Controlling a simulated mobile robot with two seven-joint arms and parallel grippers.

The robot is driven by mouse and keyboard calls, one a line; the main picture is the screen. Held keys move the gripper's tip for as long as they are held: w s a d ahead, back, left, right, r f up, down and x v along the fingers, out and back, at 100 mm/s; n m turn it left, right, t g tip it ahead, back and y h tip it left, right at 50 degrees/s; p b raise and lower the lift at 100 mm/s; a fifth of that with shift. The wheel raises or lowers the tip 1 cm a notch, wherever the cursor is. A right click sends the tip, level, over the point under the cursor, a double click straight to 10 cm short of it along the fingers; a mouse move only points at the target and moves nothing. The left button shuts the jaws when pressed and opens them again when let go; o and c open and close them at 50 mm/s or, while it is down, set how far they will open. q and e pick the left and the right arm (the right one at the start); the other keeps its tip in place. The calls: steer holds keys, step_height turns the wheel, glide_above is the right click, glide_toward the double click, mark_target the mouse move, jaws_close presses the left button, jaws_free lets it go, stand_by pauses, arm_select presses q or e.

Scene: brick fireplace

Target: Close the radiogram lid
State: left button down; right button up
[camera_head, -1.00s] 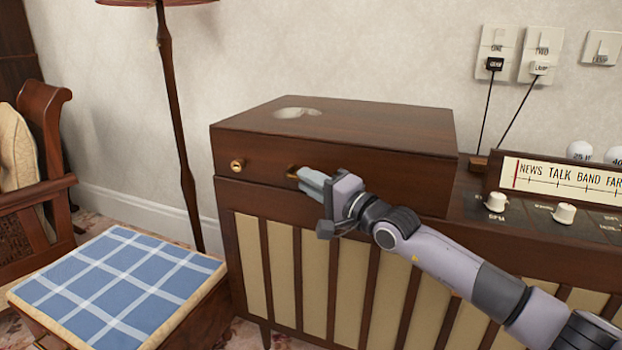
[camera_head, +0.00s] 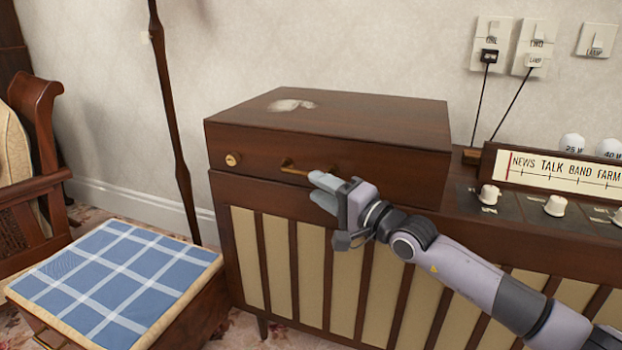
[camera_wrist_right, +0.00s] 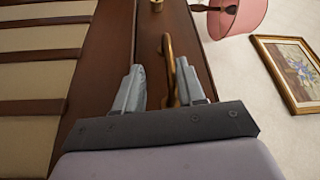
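The radiogram lid (camera_head: 380,115) is a dark wooden box-shaped cover. It lies level and down on the radiogram cabinet (camera_head: 225,195), with a thin dark seam between them. A round brass knob (camera_head: 233,159) and a brass bar handle (camera_head: 293,169) are on the lid's front. My right gripper (camera_head: 320,186) is just right of and below the handle, its fingers apart. In the right wrist view, the handle (camera_wrist_right: 168,65) shows between the two fingers (camera_wrist_right: 160,85), nearer the right one, and is not clamped. My left gripper is out of view.
A stool with a blue checked cushion (camera_head: 110,280) stands left of the cabinet, near a wooden armchair (camera_head: 35,170) and a lamp pole (camera_head: 170,110). The control panel with white knobs (camera_head: 489,194) is at right. A pale patch (camera_head: 290,105) marks the lid top.

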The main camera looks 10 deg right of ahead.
steer(key=shift+v, duration=1.4)
